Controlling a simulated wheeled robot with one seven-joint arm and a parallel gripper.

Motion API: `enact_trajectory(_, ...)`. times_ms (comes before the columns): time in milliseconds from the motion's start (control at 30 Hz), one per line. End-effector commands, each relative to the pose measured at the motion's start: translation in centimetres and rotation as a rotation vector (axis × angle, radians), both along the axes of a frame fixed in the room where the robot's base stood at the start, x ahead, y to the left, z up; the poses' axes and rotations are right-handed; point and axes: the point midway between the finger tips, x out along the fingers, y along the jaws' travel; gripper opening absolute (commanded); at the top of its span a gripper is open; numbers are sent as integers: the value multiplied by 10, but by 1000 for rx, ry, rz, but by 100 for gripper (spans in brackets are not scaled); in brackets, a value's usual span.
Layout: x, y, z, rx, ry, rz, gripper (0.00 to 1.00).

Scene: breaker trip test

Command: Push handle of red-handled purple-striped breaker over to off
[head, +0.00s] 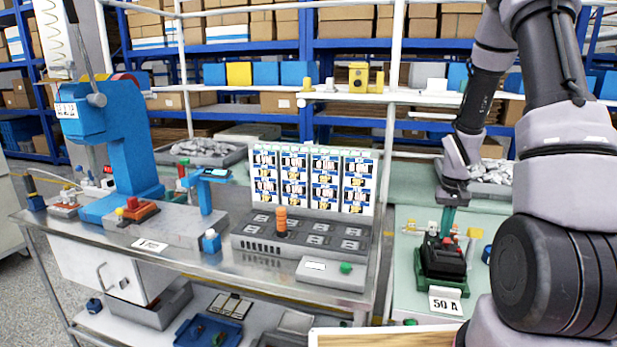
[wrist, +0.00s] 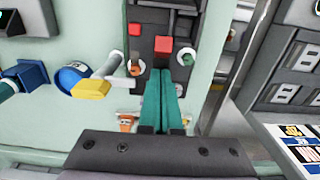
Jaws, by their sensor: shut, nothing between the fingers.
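A black breaker unit (head: 442,261) sits in a green holder on the right-hand bench, with small red parts on top. In the wrist view the dark unit (wrist: 150,15) carries a red block (wrist: 163,44) and another red piece (wrist: 134,29). No purple stripe can be made out, so I cannot tell which handle has it. My gripper (head: 447,232) points down over the unit. In the wrist view its teal fingers (wrist: 162,75) are together and empty, with their tips close below the red block. Whether they touch anything is unclear.
A "50 A" card (head: 445,304) lies in front of the unit. A white cylinder with a yellow end (wrist: 90,89) and a blue round part (wrist: 73,75) lie beside it in the wrist view. A grey socket tray (head: 300,238) and blue press (head: 115,140) stand on the left bench.

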Motion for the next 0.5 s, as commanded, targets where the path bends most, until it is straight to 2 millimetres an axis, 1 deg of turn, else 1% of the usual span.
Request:
enact_trajectory(67,1,0,4,0,-1,0,0)
enact_trajectory(500,0,0,49,-1,-4,0,0)
